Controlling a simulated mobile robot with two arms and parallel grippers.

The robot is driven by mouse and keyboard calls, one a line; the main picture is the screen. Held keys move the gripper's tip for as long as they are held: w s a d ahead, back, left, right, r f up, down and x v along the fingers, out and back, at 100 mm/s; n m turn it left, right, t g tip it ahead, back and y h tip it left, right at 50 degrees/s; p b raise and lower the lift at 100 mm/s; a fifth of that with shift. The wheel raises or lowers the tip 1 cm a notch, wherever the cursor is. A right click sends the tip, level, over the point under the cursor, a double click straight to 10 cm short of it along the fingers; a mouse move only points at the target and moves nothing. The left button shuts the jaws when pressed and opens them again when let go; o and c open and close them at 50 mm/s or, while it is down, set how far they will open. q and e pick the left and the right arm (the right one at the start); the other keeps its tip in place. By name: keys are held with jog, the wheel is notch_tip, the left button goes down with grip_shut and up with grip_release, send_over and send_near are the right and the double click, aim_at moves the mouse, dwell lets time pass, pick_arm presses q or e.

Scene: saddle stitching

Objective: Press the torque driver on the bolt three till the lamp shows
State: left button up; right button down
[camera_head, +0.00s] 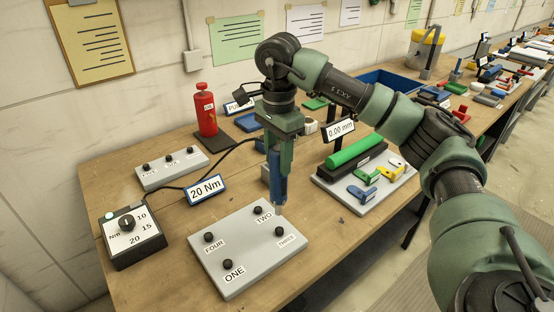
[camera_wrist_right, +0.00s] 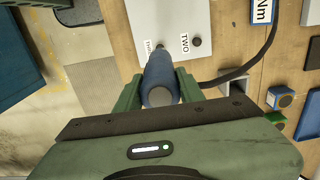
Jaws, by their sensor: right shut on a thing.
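My right gripper (camera_head: 279,150) is shut on the blue torque driver (camera_head: 277,178), which points down with its grey tip above the bolt plate (camera_head: 240,228). In the head view, bolt three (camera_head: 280,231) shows just below the tip, with a small apparent gap. In the wrist view, the driver (camera_wrist_right: 160,80) covers most of bolt three beside its label, so contact cannot be told. Bolt two (camera_head: 257,210), bolt four (camera_head: 208,237) and bolt one (camera_head: 228,264) stand on the plate. A small pale-green lamp (camera_head: 109,215) shows on the dial box (camera_head: 132,236). My left gripper is out of view.
A 20 Nm sign (camera_head: 206,189) stands behind the plate, with a black cable (camera_head: 229,155) near it. A grey tray (camera_head: 358,194) with a green cylinder (camera_head: 354,150) lies to the right. A red extinguisher-like bottle (camera_head: 206,110) and a second plate (camera_head: 172,167) are behind.

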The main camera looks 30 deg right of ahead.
aim_at(280, 181)
jog(key=f+b, duration=0.4)
jog(key=f, duration=0.1)
jog(key=shift+d+f, duration=0.15)
jog(key=shift+d, duration=0.05)
jog(key=shift+f, duration=0.6)
pick_arm(q)
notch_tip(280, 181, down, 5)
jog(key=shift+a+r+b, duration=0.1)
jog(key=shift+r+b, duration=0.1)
jog(key=shift+b, duration=0.1)
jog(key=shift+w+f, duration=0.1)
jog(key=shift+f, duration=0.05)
pick_arm(e)
jog(key=shift+s+f, duration=0.1)
jog(key=shift+f, duration=0.25)
dwell(0.4)
jog(key=shift+r, duration=0.1)
dwell(0.6)
